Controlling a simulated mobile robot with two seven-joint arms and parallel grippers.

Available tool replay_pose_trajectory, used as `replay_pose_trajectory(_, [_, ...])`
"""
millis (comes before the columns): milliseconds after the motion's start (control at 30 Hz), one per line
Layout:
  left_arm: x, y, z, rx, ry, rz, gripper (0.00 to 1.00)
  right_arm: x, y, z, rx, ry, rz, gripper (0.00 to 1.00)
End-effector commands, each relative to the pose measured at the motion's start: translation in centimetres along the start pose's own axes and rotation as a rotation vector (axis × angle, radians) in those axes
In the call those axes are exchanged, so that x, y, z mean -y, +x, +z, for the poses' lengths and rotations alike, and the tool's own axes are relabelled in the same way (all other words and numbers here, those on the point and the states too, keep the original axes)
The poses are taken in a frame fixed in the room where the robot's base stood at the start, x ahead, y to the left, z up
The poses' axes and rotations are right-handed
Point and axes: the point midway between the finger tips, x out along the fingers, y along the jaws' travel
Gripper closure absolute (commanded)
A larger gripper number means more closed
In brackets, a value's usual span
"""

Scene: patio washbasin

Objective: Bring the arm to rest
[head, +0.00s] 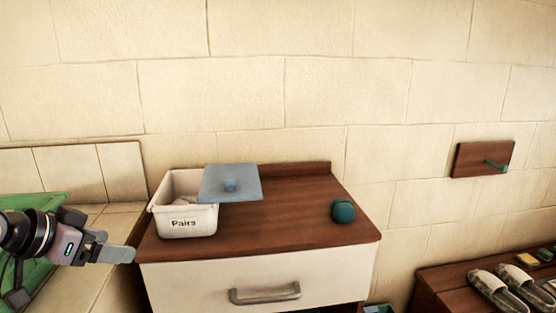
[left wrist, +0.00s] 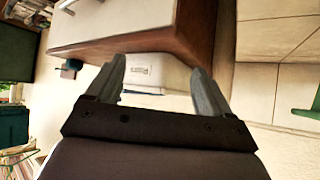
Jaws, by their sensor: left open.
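My left gripper (head: 119,253) is open and empty at the left of the head view, in front of the cabinet's left edge. In the left wrist view its two fingers (left wrist: 160,78) stand apart with nothing held between them. A white bin labelled "Pairs" (head: 187,222) stands on the wooden cabinet top (head: 280,215), apart from the gripper. The bin also shows beyond the fingers in the left wrist view (left wrist: 158,68). My right gripper is not in view.
A teal ball (head: 343,211) sits at the cabinet's right. A drawer with a handle (head: 264,293) is below. A green basin (head: 38,212) and tiled ledge lie left. A wall board with a peg (head: 484,160) and slippers on a bench (head: 495,292) are right.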

Motion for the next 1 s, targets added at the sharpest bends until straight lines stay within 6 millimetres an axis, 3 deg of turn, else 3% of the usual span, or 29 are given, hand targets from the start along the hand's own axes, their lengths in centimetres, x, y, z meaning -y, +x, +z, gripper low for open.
replay_pose_trajectory(100, [-3.1,3.7,5.6,0.099,-0.006,0.005,0.19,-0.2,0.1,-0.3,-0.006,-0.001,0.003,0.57])
replay_pose_trajectory(300, [-8.8,6.9,15.0,0.248,-0.028,-0.011,0.19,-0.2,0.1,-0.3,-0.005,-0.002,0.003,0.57])
replay_pose_trajectory(467, [-13.4,6.9,21.6,0.353,-0.068,-0.037,0.19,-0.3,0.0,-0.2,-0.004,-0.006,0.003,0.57])
replay_pose_trajectory(600, [-16.7,5.5,26.2,0.439,-0.114,-0.073,0.19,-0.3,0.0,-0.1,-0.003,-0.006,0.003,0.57])
replay_pose_trajectory(867, [-20.8,1.4,31.9,0.580,-0.209,-0.159,0.19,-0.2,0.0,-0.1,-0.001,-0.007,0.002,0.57])
replay_pose_trajectory(1000, [-20.1,3.7,30.6,0.467,-0.183,-0.161,0.19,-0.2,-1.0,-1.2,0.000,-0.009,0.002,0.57])
